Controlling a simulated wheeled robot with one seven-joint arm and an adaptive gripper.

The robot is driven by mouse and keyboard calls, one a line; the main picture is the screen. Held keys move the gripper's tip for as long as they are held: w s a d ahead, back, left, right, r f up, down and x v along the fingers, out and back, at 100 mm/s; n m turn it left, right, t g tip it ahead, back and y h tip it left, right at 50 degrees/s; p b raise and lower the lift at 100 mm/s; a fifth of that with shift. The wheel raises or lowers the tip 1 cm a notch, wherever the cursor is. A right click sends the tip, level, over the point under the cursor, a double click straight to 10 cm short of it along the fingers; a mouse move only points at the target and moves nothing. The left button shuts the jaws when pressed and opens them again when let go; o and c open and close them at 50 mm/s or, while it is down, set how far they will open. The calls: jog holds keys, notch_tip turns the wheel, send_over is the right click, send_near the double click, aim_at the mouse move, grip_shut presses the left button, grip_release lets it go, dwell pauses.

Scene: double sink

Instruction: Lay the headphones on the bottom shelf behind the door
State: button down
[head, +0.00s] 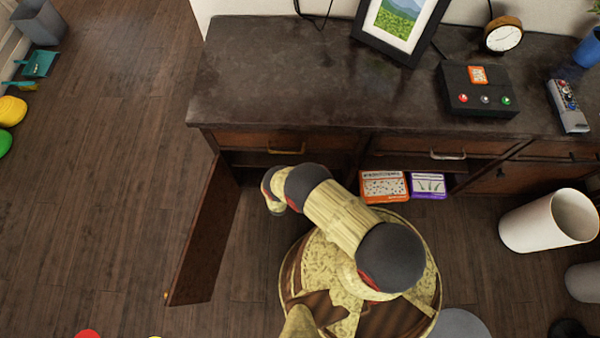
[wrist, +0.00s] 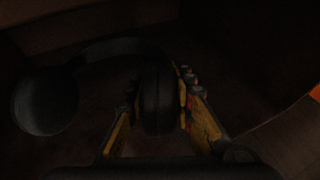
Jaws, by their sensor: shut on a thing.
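The black headphones show in the wrist view (wrist: 45,103), with one ear cup at the left and the band arching across to the other cup. My gripper (wrist: 165,105) has yellow fingers on both sides of that second cup and is shut on it. In the head view the cabinet door (head: 207,235) stands open at the left. My arm reaches into the opening beside it, and my gripper and the headphones are hidden there. The bottom shelf is dark in the wrist view, and I cannot tell whether the headphones touch it.
Orange (head: 384,187) and purple (head: 428,186) boxes sit in the open compartment to the right. The cabinet top (head: 290,75) overhangs the opening and holds a picture frame, a clock and a button box.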

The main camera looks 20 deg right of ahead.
jog(key=f+b, duration=0.1)
jog(key=f, duration=0.1)
jog(key=f+b, duration=0.1)
jog(key=f, duration=0.1)
jog(key=f+b, duration=0.1)
jog(key=f, duration=0.1)
jog(key=shift+w+d+f+b, duration=0.15)
jog(key=shift+w+f+b, duration=0.1)
jog(key=shift+w+b, duration=0.05)
jog(key=shift+w+f+b, duration=0.25)
jog(key=shift+f+b, duration=0.05)
jog(key=shift+r, duration=0.1)
jog(key=c, duration=1.5)
grip_release()
jog(key=shift+c, duration=0.2)
